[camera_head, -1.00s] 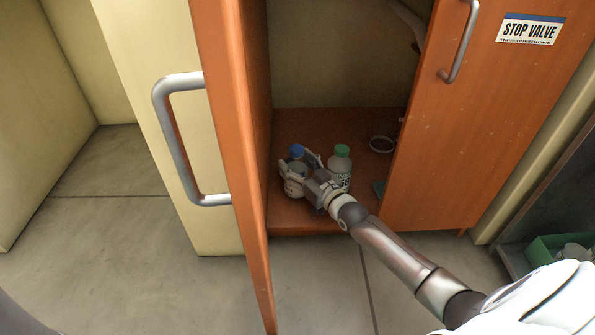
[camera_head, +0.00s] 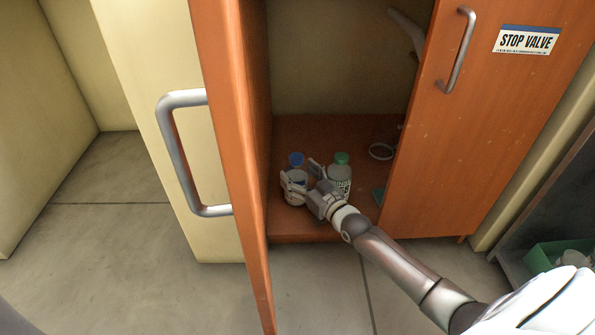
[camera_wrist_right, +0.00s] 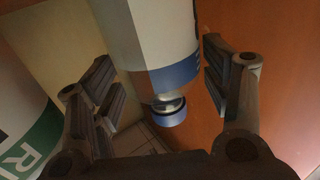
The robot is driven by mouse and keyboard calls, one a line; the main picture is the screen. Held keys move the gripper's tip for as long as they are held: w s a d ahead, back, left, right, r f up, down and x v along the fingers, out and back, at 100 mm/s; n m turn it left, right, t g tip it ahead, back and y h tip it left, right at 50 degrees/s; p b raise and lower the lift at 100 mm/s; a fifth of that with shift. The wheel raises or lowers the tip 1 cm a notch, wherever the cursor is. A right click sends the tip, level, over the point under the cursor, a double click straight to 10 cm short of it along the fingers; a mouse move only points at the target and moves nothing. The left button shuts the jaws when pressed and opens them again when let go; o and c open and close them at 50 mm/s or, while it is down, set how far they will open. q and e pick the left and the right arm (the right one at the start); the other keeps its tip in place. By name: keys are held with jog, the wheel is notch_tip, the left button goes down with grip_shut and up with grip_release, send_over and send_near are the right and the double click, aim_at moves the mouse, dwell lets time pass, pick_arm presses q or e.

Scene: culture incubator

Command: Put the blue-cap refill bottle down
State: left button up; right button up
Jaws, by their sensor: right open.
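The blue-cap refill bottle (camera_head: 295,189) stands upright on the orange cabinet's floor (camera_head: 300,228), toward its left side. Its blue cap (camera_head: 296,159) shows above my right gripper. My right gripper (camera_head: 300,178) is open around the bottle, one finger on each side. In the right wrist view the pale bottle with a blue band (camera_wrist_right: 150,45) lies between the spread fingers (camera_wrist_right: 158,80), with visible gaps beside it. Part of the bottle is hidden by the gripper in the head view. My left gripper is out of view.
A green-cap bottle (camera_head: 341,178) stands just right of my gripper; its label also shows in the right wrist view (camera_wrist_right: 22,125). A pale ring (camera_head: 381,151) lies farther back right. The orange door (camera_head: 238,140) bounds the left, the STOP VALVE panel (camera_head: 490,130) the right.

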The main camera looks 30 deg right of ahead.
jog(key=s+d+p, duration=0.1)
jog(key=s+p, duration=0.4)
jog(key=s, duration=0.5)
jog(key=shift+s+d+p, duration=0.3)
jog(key=shift+s+p, duration=0.05)
jog(key=shift+r, duration=0.1)
